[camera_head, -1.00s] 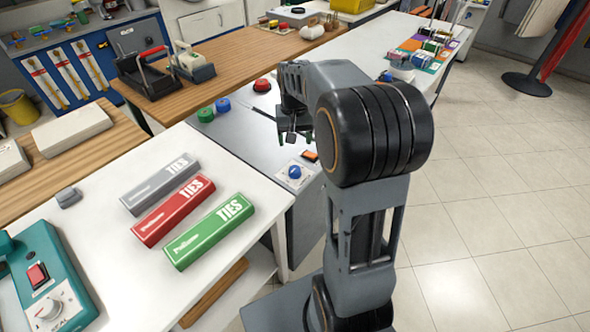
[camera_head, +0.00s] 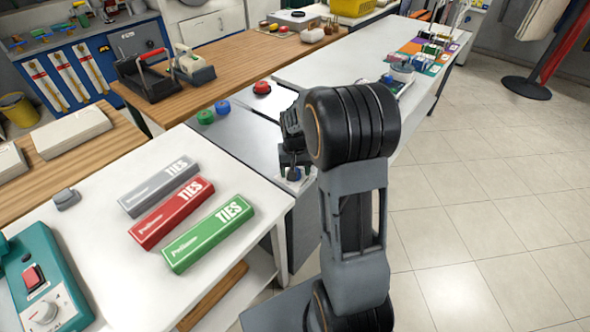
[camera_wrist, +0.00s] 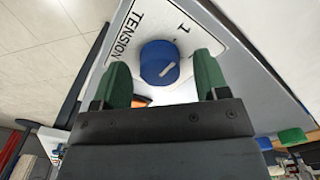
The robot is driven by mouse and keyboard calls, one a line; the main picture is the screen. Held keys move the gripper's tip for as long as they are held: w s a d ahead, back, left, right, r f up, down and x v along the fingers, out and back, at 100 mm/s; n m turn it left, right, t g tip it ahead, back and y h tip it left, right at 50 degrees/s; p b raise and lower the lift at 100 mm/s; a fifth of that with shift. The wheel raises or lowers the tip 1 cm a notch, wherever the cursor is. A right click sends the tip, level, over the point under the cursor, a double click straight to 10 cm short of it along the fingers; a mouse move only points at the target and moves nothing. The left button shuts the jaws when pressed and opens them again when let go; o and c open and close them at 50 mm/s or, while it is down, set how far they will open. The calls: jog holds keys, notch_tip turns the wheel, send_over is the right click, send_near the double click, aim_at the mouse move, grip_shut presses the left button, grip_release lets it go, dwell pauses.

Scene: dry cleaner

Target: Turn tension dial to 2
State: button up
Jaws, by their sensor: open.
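The tension dial (camera_wrist: 160,63) is a round blue knob with a pale pointer line, on a white plate (camera_wrist: 191,22) printed "TENSION" and "1". In the wrist view it lies between and just beyond my gripper's two green fingertips (camera_wrist: 160,77), with gaps on both sides. My gripper is open and empty. The pointer line slants toward the upper right, roughly toward the side of the "1". In the head view the dial (camera_head: 294,174) shows small below my gripper, which partly hides it. The "2" mark is not visible.
An orange piece (camera_wrist: 141,101) shows behind the left finger. Three TIES boxes, the green one (camera_head: 208,234) nearest, lie on the white table at left.

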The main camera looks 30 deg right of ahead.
jog(key=c, duration=0.9)
jog(key=shift+c, duration=0.2)
jog(key=m, duration=0.6)
jog(key=shift+p, duration=0.35)
jog(key=m, duration=0.5)
jog(key=shift+m, duration=0.5)
jog(key=o, duration=0.9)
